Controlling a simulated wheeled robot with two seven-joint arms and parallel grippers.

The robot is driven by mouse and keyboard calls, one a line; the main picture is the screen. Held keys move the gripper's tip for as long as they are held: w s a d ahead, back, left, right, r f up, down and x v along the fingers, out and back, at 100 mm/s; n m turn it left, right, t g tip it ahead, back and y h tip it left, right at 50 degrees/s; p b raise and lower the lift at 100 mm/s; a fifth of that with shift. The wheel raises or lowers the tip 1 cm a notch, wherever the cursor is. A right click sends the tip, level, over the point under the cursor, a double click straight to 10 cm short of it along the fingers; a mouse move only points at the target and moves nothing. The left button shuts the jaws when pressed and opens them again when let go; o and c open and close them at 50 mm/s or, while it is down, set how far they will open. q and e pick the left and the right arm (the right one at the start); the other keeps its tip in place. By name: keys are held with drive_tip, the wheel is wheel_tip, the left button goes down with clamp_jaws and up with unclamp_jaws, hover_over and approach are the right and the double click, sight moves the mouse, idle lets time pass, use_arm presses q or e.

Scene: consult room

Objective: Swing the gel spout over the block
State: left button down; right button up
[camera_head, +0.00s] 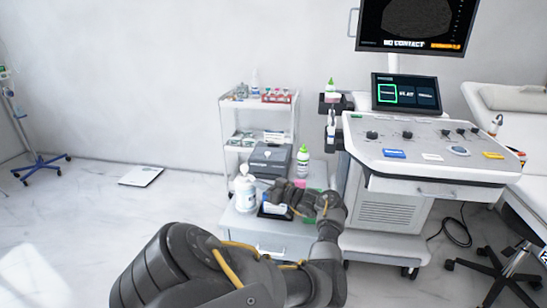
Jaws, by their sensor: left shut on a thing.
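A white pump bottle (245,194) stands upright at the left of a low grey cabinet top. Its gel spout points right from the pump head, toward my left gripper (271,188). My left gripper is shut on the spout; the fingers hide most of the contact. A dark tray (263,213) just right of the bottle holds a pale block (275,209), partly hidden under my gripper. The spout tip is too small to place exactly against the block. My right gripper is not in view.
A green-capped bottle (303,160) and a dark grey case (270,158) stand behind my gripper. A white shelf cart (258,104) is at the back. The ultrasound console (430,150) stands close on the right. Floor at the left is clear around a flat white scale (141,176).

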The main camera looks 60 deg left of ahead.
use_arm(q)
drive_tip(key=shift+a+r, duration=0.1)
drive_tip(key=shift+r, duration=0.05)
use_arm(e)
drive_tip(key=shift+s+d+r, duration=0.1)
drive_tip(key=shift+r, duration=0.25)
